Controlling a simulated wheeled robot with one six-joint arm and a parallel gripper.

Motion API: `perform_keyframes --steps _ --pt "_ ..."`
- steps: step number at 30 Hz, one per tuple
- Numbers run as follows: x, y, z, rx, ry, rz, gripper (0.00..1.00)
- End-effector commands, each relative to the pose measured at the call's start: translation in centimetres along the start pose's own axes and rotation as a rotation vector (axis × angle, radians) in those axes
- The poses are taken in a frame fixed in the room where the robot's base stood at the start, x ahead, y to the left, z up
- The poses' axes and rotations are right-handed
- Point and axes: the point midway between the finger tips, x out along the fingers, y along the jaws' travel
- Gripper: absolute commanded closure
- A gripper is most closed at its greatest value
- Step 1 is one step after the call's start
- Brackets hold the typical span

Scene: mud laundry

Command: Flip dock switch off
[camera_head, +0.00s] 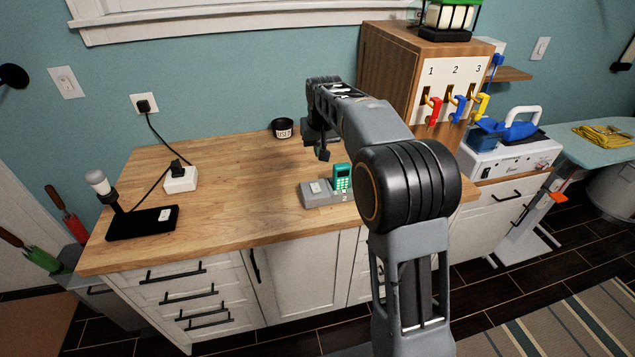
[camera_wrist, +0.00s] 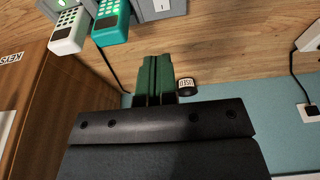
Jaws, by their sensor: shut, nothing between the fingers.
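A grey dock (camera_head: 312,200) marked 2 sits near the front edge of the wooden counter. A pale rocker switch (camera_head: 316,187) is on its left part, and a teal handset (camera_head: 343,177) stands in it. My gripper (camera_head: 323,155) is shut and empty, above the counter just behind the dock, apart from it. My closed fingers (camera_wrist: 158,62) point toward the dock side. The switch's on or off position is unclear.
A black lamp base (camera_head: 142,222) and white socket box (camera_head: 181,180) with a cord are at left. A wooden key cabinet (camera_head: 388,65) stands at right. The counter's middle is clear.

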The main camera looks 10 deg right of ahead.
Motion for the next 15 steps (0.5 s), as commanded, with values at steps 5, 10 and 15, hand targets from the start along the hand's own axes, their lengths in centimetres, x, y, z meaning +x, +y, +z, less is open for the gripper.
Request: perform_keyframes --steps 5,10,15 --pt "0.7 0.0 0.1 0.000 -0.003 0.000 1.00" --pt "3.0 0.0 0.1 0.000 -0.005 0.000 1.00" --pt "6.3 0.0 0.1 0.000 -0.005 0.000 1.00"
